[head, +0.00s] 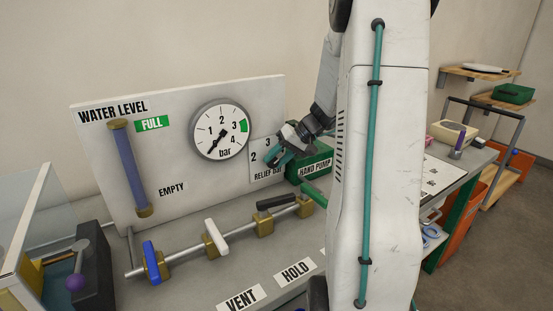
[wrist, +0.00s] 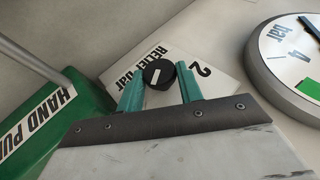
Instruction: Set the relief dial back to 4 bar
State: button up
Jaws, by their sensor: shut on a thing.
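The relief dial (wrist: 158,72) is a black round knob with a white mark on its face, on a white plate (wrist: 191,51) lettered RELIEF bar. The wrist view shows a 2 on the plate; I cannot tell which number the mark points to. In the head view the plate (head: 257,174) shows 2 and 3, and my gripper hides the dial. My gripper (wrist: 160,88) has its two teal fingers on either side of the knob, shut on it. In the head view my gripper (head: 276,155) is in front of the plate.
The green HAND PUMP box (head: 312,165) stands close right of the plate. The round pressure gauge (head: 221,130) is to its left, needle pointing low left, below 1. Valves with blue, white and black handles line a pipe (head: 190,257) below. A water level tube (head: 128,170) is further left.

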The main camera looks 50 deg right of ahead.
dwell(0.4)
jog(key=o, duration=1)
jog(key=v, duration=0.8)
jog(key=shift+d+f, duration=0.1)
jog(key=shift+f, duration=0.05)
